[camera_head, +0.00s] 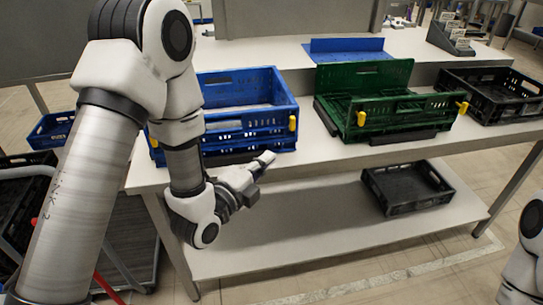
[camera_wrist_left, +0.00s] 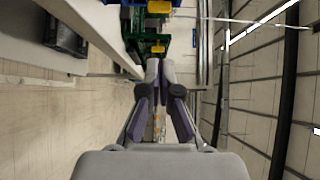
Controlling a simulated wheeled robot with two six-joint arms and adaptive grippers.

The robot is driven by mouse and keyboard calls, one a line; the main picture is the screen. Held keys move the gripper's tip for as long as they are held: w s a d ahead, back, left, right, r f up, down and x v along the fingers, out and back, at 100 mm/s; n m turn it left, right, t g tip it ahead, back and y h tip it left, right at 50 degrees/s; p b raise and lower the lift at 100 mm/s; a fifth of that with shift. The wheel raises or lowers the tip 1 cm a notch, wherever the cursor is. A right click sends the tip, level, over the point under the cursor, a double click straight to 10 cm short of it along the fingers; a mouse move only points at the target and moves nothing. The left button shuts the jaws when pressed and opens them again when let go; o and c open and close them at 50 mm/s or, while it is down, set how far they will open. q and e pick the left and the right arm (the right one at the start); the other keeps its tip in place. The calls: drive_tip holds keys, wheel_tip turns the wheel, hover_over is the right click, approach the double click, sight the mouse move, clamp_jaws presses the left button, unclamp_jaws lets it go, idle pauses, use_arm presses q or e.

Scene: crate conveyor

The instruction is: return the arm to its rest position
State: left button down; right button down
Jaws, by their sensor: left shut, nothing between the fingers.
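My left arm (camera_head: 75,190) comes in from the left and bends down in front of the table. My left gripper (camera_head: 266,161) is shut and empty, pointing right, in front of the blue crate's lower front edge in the head view. Its closed fingers (camera_wrist_left: 160,68) also show in the left wrist view, with nothing between them. A white part of my right arm (camera_head: 528,250) shows at the lower right edge. My right gripper is out of view.
On the white table (camera_head: 310,165) stand a blue crate (camera_head: 240,124), a green crate (camera_head: 385,127) and a black crate (camera_head: 500,115). Another black crate (camera_head: 405,207) lies on the lower shelf (camera_head: 310,245). A cart (camera_head: 125,235) stands at left. Floor in front is clear.

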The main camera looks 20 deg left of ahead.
use_arm(q)
drive_tip(key=s+f+n+g+y+p, duration=0.1)
drive_tip(key=s+f+n+g+p, duration=0.1)
drive_tip(key=s+f+g+p, duration=0.45)
drive_tip(key=s+f+n+g+y+p, duration=0.1)
drive_tip(key=s+f+n, duration=0.15)
drive_tip(key=f, duration=0.75)
drive_tip(key=s+a+f+n+g+y, duration=0.1)
drive_tip(key=s+f+n+g, duration=0.4)
drive_tip(key=s+n, duration=0.3)
drive_tip(key=s+a+f+n+g+y, duration=0.1)
drive_tip(key=s+f+n+g, duration=0.3)
drive_tip(key=s+n, duration=0.4)
drive_tip(key=s+a+g, duration=0.1)
drive_tip(key=s, duration=0.2)
drive_tip(key=shift+a+f, duration=0.2)
drive_tip(key=shift+f, duration=0.15)
drive_tip(key=shift+s+n, duration=0.1)
drive_tip(key=shift+n, duration=0.15)
